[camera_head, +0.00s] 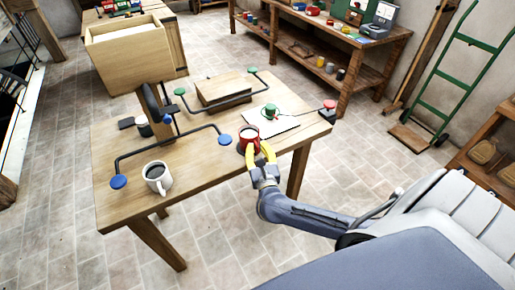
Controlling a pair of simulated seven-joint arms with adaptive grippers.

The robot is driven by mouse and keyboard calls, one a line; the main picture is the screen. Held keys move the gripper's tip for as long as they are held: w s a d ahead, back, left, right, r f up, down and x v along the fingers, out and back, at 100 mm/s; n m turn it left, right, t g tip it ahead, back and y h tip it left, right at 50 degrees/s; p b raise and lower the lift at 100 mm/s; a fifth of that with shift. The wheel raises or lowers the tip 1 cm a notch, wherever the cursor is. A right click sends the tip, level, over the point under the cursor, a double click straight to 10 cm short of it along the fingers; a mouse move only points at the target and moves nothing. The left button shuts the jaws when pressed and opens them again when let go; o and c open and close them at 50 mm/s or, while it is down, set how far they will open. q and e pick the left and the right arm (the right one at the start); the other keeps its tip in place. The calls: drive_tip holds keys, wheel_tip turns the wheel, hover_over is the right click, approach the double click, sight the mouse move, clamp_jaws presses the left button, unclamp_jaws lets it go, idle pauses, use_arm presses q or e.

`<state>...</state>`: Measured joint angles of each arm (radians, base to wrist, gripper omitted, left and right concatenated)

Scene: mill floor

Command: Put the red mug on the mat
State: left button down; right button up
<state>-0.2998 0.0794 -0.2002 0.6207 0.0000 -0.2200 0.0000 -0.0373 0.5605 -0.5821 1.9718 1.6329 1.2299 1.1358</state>
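The red mug (249,134) stands upright near the front right edge of the wooden table, with dark contents. My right gripper (259,148), with yellow fingers, is at its near right side. The fingers are apart, one in front of the mug and one to its right; I cannot tell whether they grip it. A white sheet (288,126), which looks like the mat, lies just behind and right of the red mug, with a green mug (269,112) on it. My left gripper is not in view.
A white mug (158,176) with dark contents stands at the table's front left. Dark rods with blue ends (118,181) and green ends (179,91) lie across the table. A wooden block (222,88) sits near the back. Bare table (200,155) lies between the white and red mugs.

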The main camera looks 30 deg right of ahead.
drive_tip(key=shift+o, duration=0.9)
drive_tip(key=shift+s, duration=0.1)
